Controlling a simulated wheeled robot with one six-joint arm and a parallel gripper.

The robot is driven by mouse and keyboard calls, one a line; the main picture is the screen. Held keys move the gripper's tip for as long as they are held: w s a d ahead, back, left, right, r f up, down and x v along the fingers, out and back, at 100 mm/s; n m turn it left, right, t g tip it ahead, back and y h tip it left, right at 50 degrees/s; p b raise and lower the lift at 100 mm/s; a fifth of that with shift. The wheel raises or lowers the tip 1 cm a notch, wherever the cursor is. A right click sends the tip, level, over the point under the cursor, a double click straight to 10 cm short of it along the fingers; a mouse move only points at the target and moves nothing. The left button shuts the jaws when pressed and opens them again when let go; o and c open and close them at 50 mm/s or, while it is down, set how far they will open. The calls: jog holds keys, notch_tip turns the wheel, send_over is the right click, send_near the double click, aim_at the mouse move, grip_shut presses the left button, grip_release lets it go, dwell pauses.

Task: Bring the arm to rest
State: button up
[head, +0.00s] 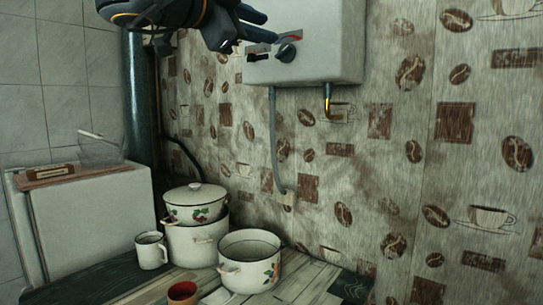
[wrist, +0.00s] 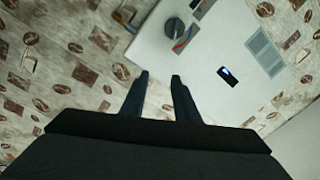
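My gripper (head: 258,26) is high up at the top of the head view, in front of the white wall heater (head: 325,45). In the wrist view, the two dark fingers of my gripper (wrist: 160,78) stand apart with nothing between them, so it is open and empty. The heater (wrist: 205,65) with its dark knob (wrist: 174,30) lies beyond the fingertips. I cannot tell how close the fingers are to the heater.
Below stands a wooden table (head: 318,288) with a lidded pot (head: 195,204) stacked on another pot (head: 190,245), an open pot (head: 250,262), a white mug (head: 151,251) and a reddish cup (head: 182,293). A white cabinet (head: 95,220) stands left. A dark pipe (head: 138,100) rises behind.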

jog(key=w+a+f+n+t+y, duration=0.2)
jog(key=w+f+n+t+y, duration=0.2)
jog(key=w+f+n+y, duration=0.65)
jog(key=w+d+f+n+g+y, duration=0.1)
jog(key=d+f+n+g+y, duration=0.2)
jog(key=f, duration=0.9)
jog(key=d+f+n+g, duration=0.2)
jog(key=f+n+g, duration=0.15)
jog(key=f, duration=0.85)
jog(key=s+d+f+n+g, duration=0.1)
jog(key=s+d+f+g, duration=0.1)
jog(key=s+d+f, duration=0.3)
jog(key=s+d+f+g, duration=0.1)
jog(key=s+f+g, duration=0.15)
jog(key=f, duration=0.35)
jog(key=s+d+f+n+g, duration=0.1)
jog(key=s+d+f, duration=0.25)
jog(key=f, duration=0.25)
jog(key=s+d+f+g+h, duration=0.1)
jog(key=s+d+f+g, duration=0.2)
jog(key=s, duration=0.6)
jog(key=s+d+f+g+h, duration=0.1)
jog(key=s+d+f+g, duration=0.2)
jog(key=s+d+f, duration=0.3)
jog(key=s, duration=0.3)
jog(key=shift+s+g, duration=0.2)
jog(key=shift+g, duration=0.2)
jog(key=shift+f+h, duration=0.15)
jog(key=shift+h, duration=0.1)
